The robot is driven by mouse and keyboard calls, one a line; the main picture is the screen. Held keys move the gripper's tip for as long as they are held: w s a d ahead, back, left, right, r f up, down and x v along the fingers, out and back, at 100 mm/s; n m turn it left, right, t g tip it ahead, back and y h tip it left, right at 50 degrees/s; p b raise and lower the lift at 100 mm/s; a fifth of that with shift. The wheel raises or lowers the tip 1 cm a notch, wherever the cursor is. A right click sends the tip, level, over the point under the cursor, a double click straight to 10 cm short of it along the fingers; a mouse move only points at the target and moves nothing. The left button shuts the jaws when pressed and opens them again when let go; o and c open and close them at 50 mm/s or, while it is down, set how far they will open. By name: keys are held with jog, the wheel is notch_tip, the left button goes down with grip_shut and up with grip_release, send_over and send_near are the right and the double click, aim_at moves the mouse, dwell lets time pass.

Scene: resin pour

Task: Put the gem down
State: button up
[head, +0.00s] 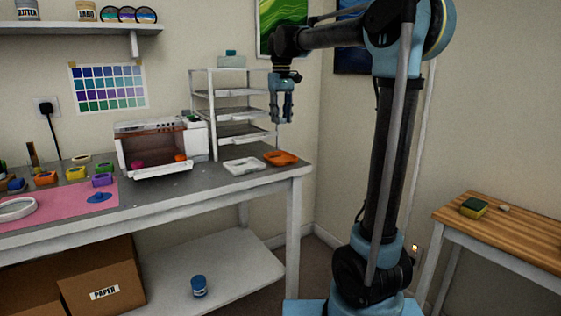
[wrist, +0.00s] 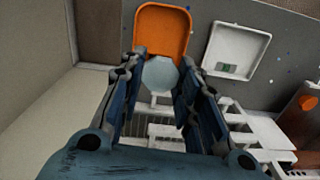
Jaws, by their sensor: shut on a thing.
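My gripper (head: 282,119) hangs pointing down, well above the back right corner of the workbench. In the wrist view its fingers (wrist: 160,66) are shut on a pale blue, faceted gem (wrist: 160,76). I cannot make the gem out in the head view. An orange tray (head: 281,158) lies on the bench below my gripper. In the wrist view the orange tray (wrist: 162,9) shows beyond the gem, which overlaps its near edge. A white tray (head: 243,165) lies just left of the orange one; in the wrist view the white tray (wrist: 236,28) holds a small green and white thing.
A white shelf rack (head: 212,117) stands close to the left of my gripper. A small open oven (head: 155,170) with pink and orange things is further left. Coloured pots and a pink mat (head: 50,212) fill the bench's left. A wooden side table (head: 520,220) stands at right.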

send_over(280, 159)
jog(key=shift+n, duration=0.4)
notch_tip(280, 159, down, 9)
jog(key=shift+f, duration=0.15)
jog(key=shift+d+f, duration=0.1)
jog(key=shift+f, duration=2.3)
jog(key=o, duration=0.9)
jog(key=shift+f, duration=0.1)
jog(key=shift+c, duration=0.2)
